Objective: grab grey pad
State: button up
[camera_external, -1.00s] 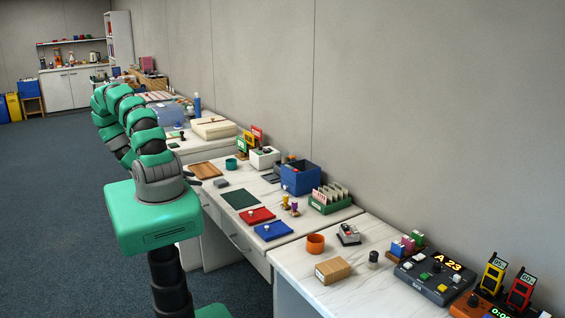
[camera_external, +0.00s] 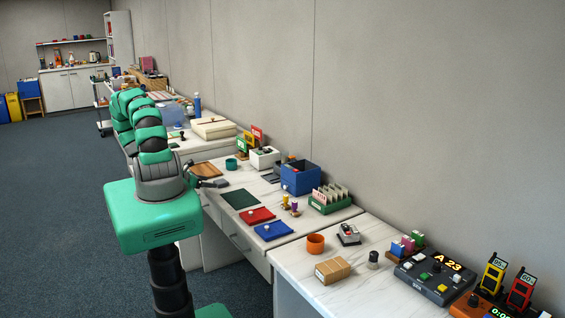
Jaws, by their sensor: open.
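My gripper (camera_external: 211,183) is a small dark shape at the left edge of the white marbled table (camera_external: 226,171). It is open and reaches in from the left, beside a small grey pad (camera_external: 222,184). The pad lies between the round teal cup (camera_external: 231,164) and the dark green mat (camera_external: 240,199). The fingers are too small in the picture to tell whether they touch or straddle the pad.
A wooden board (camera_external: 205,170) lies just behind my gripper. A red tray (camera_external: 257,216) and a blue tray (camera_external: 273,231) lie nearer the camera. A blue bin (camera_external: 299,178) and a green card holder (camera_external: 329,200) stand toward the wall.

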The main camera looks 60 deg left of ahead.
aim_at(217, 182)
jog(key=shift+p+x, duration=0.45)
jog(key=shift+x, duration=2.4)
jog(key=shift+a+r, duration=0.1)
jog(key=shift+r, duration=0.1)
jog(key=c, duration=1.1)
